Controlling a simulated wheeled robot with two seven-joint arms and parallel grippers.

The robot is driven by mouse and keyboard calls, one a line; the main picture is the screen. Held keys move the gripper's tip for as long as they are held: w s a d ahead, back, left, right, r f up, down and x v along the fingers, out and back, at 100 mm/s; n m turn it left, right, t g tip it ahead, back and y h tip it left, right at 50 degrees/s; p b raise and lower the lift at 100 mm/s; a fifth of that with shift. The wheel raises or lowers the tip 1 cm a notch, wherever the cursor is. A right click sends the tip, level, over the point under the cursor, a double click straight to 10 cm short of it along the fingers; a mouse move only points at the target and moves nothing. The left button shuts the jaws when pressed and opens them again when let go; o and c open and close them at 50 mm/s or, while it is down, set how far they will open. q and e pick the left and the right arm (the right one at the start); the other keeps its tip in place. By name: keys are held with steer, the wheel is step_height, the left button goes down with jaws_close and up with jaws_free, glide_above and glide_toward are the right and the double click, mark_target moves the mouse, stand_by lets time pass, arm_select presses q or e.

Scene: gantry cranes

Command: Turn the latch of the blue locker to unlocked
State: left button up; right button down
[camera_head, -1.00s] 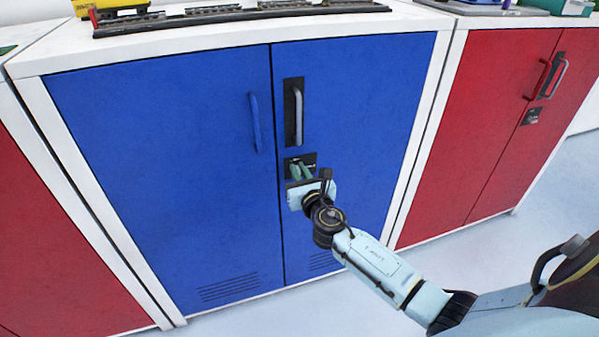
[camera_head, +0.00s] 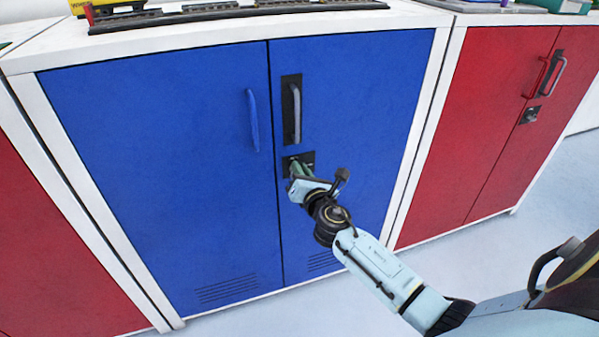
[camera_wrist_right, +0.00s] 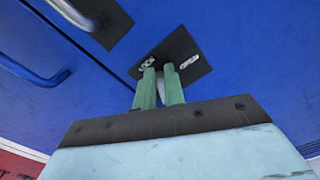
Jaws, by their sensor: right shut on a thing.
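The blue locker (camera_head: 160,150) has two doors with handles. Its latch plate (camera_head: 309,158) is black and sits below the grey handle on the right door; in the right wrist view the plate (camera_wrist_right: 190,48) shows the word LOCK on the left and another, unreadable label on the right. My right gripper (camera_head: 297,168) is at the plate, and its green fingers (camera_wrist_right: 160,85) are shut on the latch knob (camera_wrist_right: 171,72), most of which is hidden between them. The gripper looks tilted in the head view. My left gripper is out of view.
A grey handle (camera_head: 296,115) on a black backing is just above the latch. A blue handle (camera_head: 252,120) is on the left door. Red lockers (camera_head: 490,130) stand on either side. Model train track (camera_head: 240,14) lies on top. Pale floor is clear in front.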

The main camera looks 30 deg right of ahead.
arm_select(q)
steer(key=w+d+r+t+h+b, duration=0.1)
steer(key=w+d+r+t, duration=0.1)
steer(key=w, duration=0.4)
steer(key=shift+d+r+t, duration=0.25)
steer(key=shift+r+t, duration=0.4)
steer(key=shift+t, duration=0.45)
arm_select(e)
steer(key=shift+s+d+f+m, duration=0.1)
steer(key=shift+f+m, duration=0.2)
steer(key=shift+m, duration=1.75)
steer(key=shift+d+f+m, duration=0.15)
steer(key=shift+f+m, duration=0.2)
steer(key=shift+m, duration=1.75)
steer(key=shift+s+d+f+m, duration=0.1)
steer(key=shift+f+m, duration=0.2)
steer(key=shift+m, duration=1.75)
steer(key=shift+w, duration=0.1)
steer(key=c, duration=1.6)
jaws_free()
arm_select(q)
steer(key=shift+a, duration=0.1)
arm_select(e)
steer(key=shift+o, duration=0.6)
